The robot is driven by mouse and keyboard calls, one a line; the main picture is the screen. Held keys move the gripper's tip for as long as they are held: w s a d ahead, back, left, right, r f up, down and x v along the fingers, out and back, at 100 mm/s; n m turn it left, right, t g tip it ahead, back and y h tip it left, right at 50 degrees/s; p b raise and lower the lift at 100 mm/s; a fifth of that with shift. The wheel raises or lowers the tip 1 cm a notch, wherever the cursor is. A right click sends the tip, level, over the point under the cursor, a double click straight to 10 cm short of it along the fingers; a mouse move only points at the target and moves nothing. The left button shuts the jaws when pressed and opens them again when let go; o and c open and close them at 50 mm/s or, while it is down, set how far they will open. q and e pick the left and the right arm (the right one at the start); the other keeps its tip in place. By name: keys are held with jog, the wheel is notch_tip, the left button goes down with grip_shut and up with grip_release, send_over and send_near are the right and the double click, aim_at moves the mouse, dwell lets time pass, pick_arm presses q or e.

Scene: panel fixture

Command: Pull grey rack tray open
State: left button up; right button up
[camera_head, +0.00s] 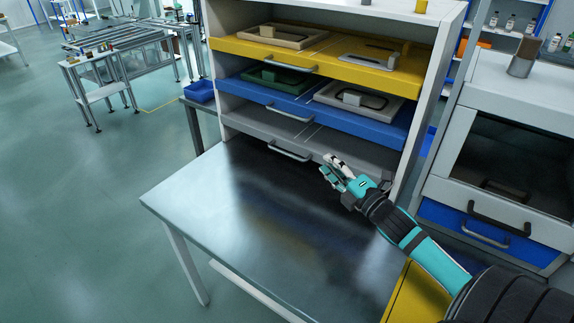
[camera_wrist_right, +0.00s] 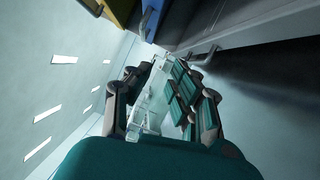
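The grey rack tray (camera_head: 322,143) is the lowest tray in the white rack, with a light metal bar handle (camera_head: 290,151) on its front. It also shows in the right wrist view with its handle (camera_wrist_right: 205,57) beyond the fingertips. My right gripper (camera_head: 330,168), teal and black, is a short way right of the handle, in front of the tray and above the metal table. My left gripper is in no view.
A yellow tray (camera_head: 340,65) and a blue tray (camera_head: 350,122) with parts sit above the grey one. The metal table (camera_head: 260,225) below is bare. A cabinet with a dark window (camera_head: 515,160) stands at the right. A small blue bin (camera_head: 200,91) is left of the rack.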

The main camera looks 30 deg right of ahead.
aim_at(291, 155)
notch_tip(291, 155, down, 10)
jog(key=r+b, duration=0.1)
jog(key=b, duration=0.7)
pick_arm(q)
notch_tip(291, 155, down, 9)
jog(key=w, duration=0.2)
jog(key=shift+p, duration=0.3)
pick_arm(e)
jog(key=w, duration=1.8)
jog(key=shift+w+r, duration=0.15)
jog(key=shift+r, duration=0.15)
grip_shut()
